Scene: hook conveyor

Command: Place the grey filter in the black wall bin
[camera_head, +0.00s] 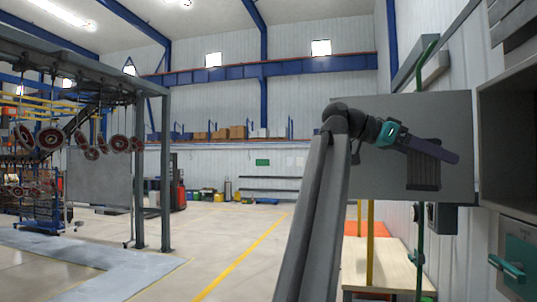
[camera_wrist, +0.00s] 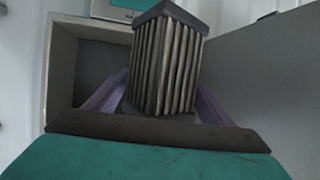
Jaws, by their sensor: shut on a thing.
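The grey filter (camera_head: 423,172), a pleated block with dark end caps, is held by my gripper (camera_head: 440,150). In the wrist view the filter (camera_wrist: 165,65) stands out between the two purple fingers (camera_wrist: 160,105), which are shut on it. In the head view it hangs in front of a flat grey panel (camera_head: 385,115). A small dark box (camera_head: 443,218) on the wall, below the panel, may be the black wall bin; its opening does not show.
An open grey cabinet (camera_head: 508,130) stands at the right edge, with a teal-handled front (camera_head: 508,268) below it. Its hollow also shows in the wrist view (camera_wrist: 90,68). A wooden bench (camera_head: 385,268) and yellow post (camera_head: 370,240) are below. Open floor lies left.

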